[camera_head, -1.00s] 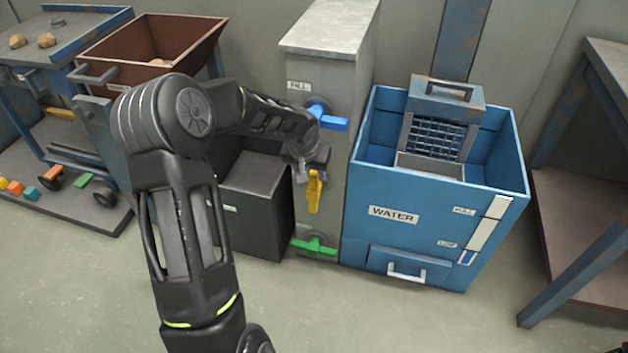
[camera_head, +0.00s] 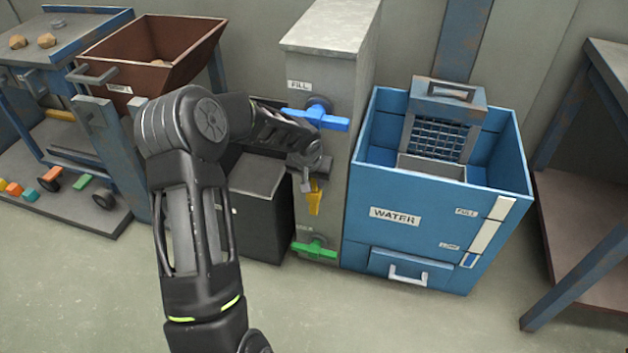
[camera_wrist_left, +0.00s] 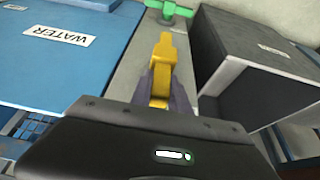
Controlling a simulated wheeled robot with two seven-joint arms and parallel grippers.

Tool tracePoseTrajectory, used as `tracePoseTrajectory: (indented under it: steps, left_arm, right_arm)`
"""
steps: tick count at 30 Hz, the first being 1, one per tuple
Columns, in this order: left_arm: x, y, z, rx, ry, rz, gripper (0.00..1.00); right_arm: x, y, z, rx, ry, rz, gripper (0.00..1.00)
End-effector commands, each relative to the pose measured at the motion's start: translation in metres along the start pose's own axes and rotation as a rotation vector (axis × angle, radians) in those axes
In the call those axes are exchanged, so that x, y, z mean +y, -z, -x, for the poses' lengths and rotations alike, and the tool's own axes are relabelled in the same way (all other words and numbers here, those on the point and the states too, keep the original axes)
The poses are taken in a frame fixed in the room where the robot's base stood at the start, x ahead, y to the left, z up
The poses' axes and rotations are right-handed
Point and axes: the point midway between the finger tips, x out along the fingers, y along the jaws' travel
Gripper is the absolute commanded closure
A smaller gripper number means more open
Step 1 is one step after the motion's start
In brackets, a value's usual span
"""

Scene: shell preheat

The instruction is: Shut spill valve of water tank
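The water tank (camera_head: 430,240) is a blue open-topped box labelled WATER at right of centre in the head view. On the grey column beside it sit a blue valve handle (camera_head: 318,118) labelled FILL, a yellow valve handle (camera_head: 315,203) below it and a green one (camera_head: 314,248) near the floor. The yellow handle's label is hidden. My left gripper (camera_head: 310,184) is at the yellow handle and covers its upper part. In the left wrist view the yellow handle (camera_wrist_left: 160,75) shows between the two fingers; whether they press on it is unclear. My right gripper is not in view.
A dark box (camera_head: 262,205) stands just left of the column, close to my left forearm. A brown hopper (camera_head: 150,50) and a blue cart are further left. A rusty table (camera_head: 590,220) stands at the right. The floor in front is clear.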

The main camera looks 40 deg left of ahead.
Motion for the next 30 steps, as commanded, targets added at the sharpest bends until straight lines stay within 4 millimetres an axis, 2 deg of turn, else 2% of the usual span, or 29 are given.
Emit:
tracePoseTrajectory:
  steps: [1, 7, 30]
  left_arm:
    - [0.0000, 0.0000, 0.0001, 0.000, 0.000, 0.000, 0.84]
    - [0.0001, 0.0000, 0.0001, 0.000, 0.000, 0.000, 1.00]
    - [0.0001, 0.0000, 0.0001, 0.000, 0.000, 0.000, 1.00]
  right_arm:
    - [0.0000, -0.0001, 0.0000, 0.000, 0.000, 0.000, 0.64]
    - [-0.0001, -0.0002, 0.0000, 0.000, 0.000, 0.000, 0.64]
    - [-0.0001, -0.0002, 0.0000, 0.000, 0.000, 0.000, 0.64]
